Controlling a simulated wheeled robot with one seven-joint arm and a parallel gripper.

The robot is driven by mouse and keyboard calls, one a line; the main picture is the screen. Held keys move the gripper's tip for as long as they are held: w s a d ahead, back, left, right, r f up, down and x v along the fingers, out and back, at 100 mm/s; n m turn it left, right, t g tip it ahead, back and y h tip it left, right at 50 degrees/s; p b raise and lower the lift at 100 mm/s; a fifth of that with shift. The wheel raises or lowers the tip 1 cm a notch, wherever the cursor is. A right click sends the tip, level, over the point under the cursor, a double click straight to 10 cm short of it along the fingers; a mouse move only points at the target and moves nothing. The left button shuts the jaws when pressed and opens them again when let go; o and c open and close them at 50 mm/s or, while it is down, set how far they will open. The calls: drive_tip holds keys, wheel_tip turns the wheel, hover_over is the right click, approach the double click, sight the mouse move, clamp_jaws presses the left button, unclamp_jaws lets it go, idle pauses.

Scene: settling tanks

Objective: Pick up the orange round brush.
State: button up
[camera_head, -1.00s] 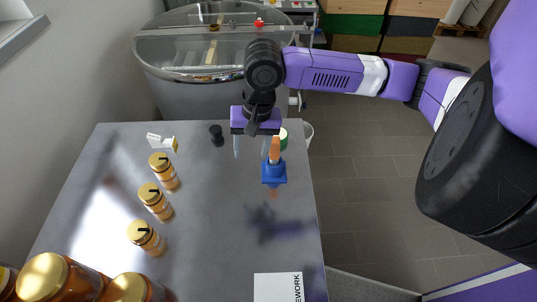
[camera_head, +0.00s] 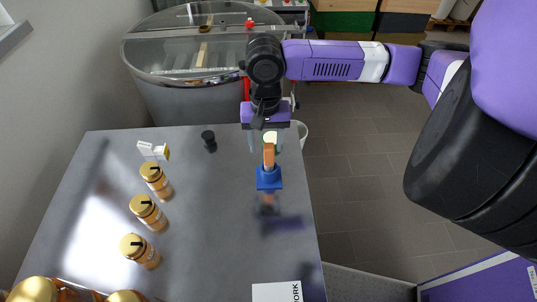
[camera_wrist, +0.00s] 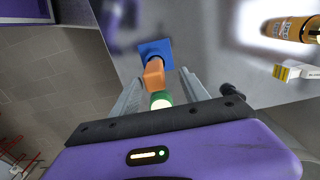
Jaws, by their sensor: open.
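The orange round brush (camera_head: 268,154) stands upright in a blue square-based holder (camera_head: 268,179) near the table's right edge; only its orange upper part shows. My gripper (camera_head: 267,145) is open above the table, pointing down, with one finger to each side of the brush's top in the head view. In the wrist view the orange brush (camera_wrist: 154,73) shows ahead between the two spread fingers, with the blue holder (camera_wrist: 150,49) behind it. I cannot tell whether the fingers are level with the brush; none seems to touch it.
Several gold-lidded jars (camera_head: 148,212) line the left side. A white-and-yellow item (camera_head: 152,151) and a small black item (camera_head: 209,140) stand at the back. The table's middle is clear.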

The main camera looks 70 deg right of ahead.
sight(269, 161)
drive_tip(key=shift+s+f+p, duration=0.2)
drive_tip(key=shift+f+p, duration=0.25)
drive_tip(key=shift+f, duration=1.5)
drive_tip(key=shift+s+f+p, duration=0.2)
drive_tip(key=shift+f+p, duration=0.2)
drive_tip(key=shift+f, duration=1.55)
clamp_jaws()
